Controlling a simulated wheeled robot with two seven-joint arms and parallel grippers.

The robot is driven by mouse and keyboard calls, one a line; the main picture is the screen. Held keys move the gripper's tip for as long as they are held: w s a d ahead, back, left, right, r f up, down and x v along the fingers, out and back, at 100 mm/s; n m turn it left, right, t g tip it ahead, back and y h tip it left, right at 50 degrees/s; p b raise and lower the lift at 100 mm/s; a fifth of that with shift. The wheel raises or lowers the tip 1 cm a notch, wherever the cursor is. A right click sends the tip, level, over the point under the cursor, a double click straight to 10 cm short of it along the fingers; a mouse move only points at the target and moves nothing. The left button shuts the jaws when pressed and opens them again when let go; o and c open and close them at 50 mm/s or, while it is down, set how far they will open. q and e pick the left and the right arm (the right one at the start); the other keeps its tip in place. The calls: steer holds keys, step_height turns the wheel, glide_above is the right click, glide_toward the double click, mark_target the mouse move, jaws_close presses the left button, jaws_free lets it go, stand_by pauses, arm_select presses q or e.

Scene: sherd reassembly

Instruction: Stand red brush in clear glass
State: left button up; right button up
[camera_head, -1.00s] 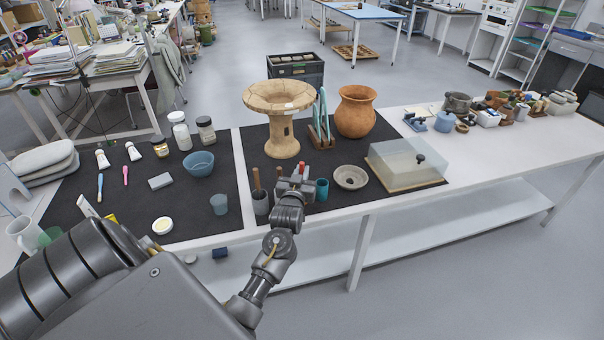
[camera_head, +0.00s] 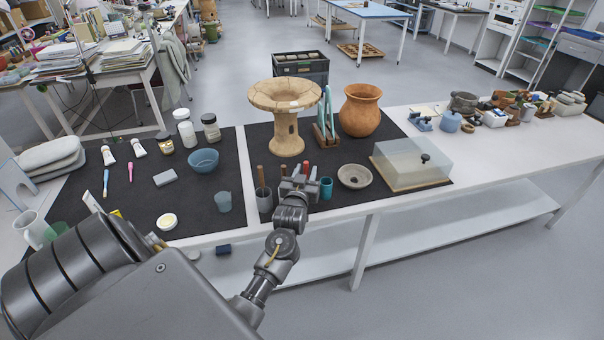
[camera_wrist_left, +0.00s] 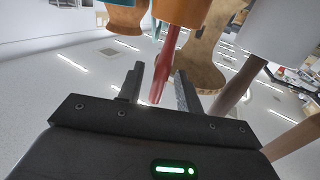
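The red brush (camera_head: 306,168) shows as a red handle just beyond my left gripper (camera_head: 298,183). In the left wrist view, the red brush (camera_wrist_left: 168,62) lies between the two fingers of my left gripper (camera_wrist_left: 160,88), with gaps beside it. The fingers are apart and not closed on it. The handle comes out of an orange holder (camera_wrist_left: 186,10), which my gripper hides in the head view. A see-through bluish glass (camera_head: 223,202) stands empty-looking on the left dark mat, left of my gripper. My right gripper is not in view.
A grey cup with brown handles (camera_head: 264,199) stands just left of my gripper, and a teal cup (camera_head: 326,187) just right. A stone bowl (camera_head: 354,176), a clear-covered box (camera_head: 412,163) and a footed clay vessel (camera_head: 286,112) stand nearby. Bare mat surrounds the glass.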

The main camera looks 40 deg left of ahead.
arm_select(q)
steer(key=b+v, duration=0.1)
steer(key=v, duration=1)
steer(key=shift+s+d, duration=0.15)
steer(key=shift+s, duration=0.05)
steer(key=shift+f, duration=0.1)
